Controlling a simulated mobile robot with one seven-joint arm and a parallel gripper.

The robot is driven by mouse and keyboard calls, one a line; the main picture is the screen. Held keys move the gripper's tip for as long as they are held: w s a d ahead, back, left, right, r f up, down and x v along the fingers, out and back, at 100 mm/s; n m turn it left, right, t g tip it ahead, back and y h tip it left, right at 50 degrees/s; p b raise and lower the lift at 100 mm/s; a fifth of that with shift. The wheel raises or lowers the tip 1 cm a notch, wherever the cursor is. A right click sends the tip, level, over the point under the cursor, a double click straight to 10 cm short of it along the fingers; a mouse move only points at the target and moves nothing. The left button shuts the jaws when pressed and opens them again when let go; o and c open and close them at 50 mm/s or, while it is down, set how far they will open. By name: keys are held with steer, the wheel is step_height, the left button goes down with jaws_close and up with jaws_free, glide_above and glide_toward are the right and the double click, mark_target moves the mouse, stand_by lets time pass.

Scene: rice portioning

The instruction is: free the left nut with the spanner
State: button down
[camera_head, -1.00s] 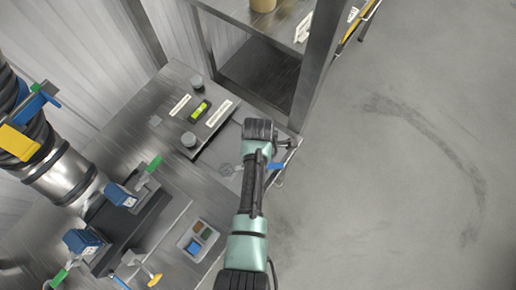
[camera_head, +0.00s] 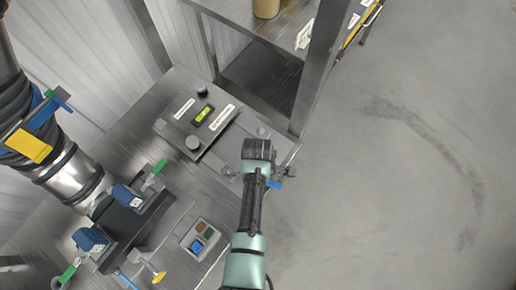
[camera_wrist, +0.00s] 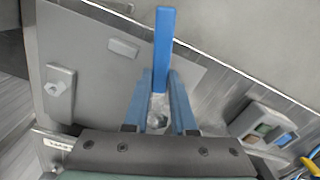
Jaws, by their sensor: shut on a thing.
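A blue-handled spanner (camera_wrist: 163,50) is held between my gripper's blue fingers (camera_wrist: 160,112) in the wrist view. Its handle points away past the fingertips, and a grey metal part shows between them. The handle end (camera_head: 275,184) also shows beside my gripper (camera_head: 257,168) in the head view. A hex nut (camera_wrist: 56,88) sits on a small grey block on the flat plate (camera_wrist: 95,75), left of my gripper and apart from the spanner. This block (camera_head: 262,132) also shows beyond my gripper in the head view. Whether the spanner's jaw is around another nut is hidden.
A rack post (camera_head: 320,70) stands behind. Open floor (camera_head: 400,190) lies to the right.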

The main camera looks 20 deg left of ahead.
steer(key=shift+r+p, duration=1.25)
stand_by(0.9)
steer(key=shift+r+p, duration=1.9)
steer(key=shift+f+b, duration=0.1)
steer(key=shift+b, duration=0.2)
